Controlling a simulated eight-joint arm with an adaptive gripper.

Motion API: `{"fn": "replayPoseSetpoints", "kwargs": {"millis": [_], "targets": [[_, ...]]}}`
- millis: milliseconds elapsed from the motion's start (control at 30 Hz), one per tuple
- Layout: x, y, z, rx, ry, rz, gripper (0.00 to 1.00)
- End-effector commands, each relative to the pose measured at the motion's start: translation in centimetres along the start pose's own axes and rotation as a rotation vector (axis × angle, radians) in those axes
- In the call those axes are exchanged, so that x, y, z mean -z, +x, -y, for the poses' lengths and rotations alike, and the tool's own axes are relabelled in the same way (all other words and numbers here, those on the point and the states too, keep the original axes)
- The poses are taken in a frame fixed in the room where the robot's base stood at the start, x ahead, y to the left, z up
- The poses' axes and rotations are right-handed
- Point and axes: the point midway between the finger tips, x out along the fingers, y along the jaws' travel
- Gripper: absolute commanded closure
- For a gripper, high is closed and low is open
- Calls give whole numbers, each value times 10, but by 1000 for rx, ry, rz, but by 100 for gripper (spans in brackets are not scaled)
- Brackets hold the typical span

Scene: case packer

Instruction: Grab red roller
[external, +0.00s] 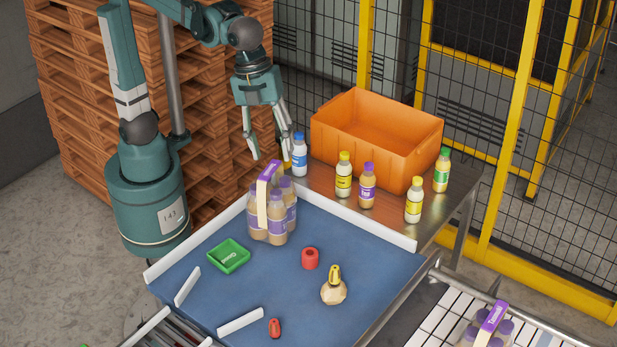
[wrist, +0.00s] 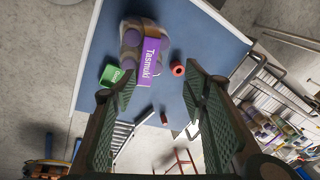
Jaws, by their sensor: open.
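The red roller (external: 310,258), a short cylinder with a dark hole in its end, stands on the blue table surface right of a bottle pack. In the wrist view the red roller (wrist: 177,70) shows beyond my fingers, right of the pack's purple label. My gripper (external: 270,158) is open and empty, high over the back of the table, pointing down. It is well apart from the roller. Its two ridged fingers frame the wrist view (wrist: 160,95). A smaller red piece (external: 274,327) lies near the table's front edge.
The bottle pack (external: 272,212) stands between my gripper and the roller. A green tray (external: 229,256), a yellow-topped round object (external: 334,289) and white rails (external: 241,321) are on the blue surface. Several bottles and an orange crate (external: 336,119) stand behind.

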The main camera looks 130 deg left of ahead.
Motion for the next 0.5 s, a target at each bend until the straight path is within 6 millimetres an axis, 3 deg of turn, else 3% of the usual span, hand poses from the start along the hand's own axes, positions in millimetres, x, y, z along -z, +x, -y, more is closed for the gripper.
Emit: {"fn": "replayPoseSetpoints", "kwargs": {"millis": [500], "targets": [[53, 41, 58, -114, 347, 40, 56]]}}
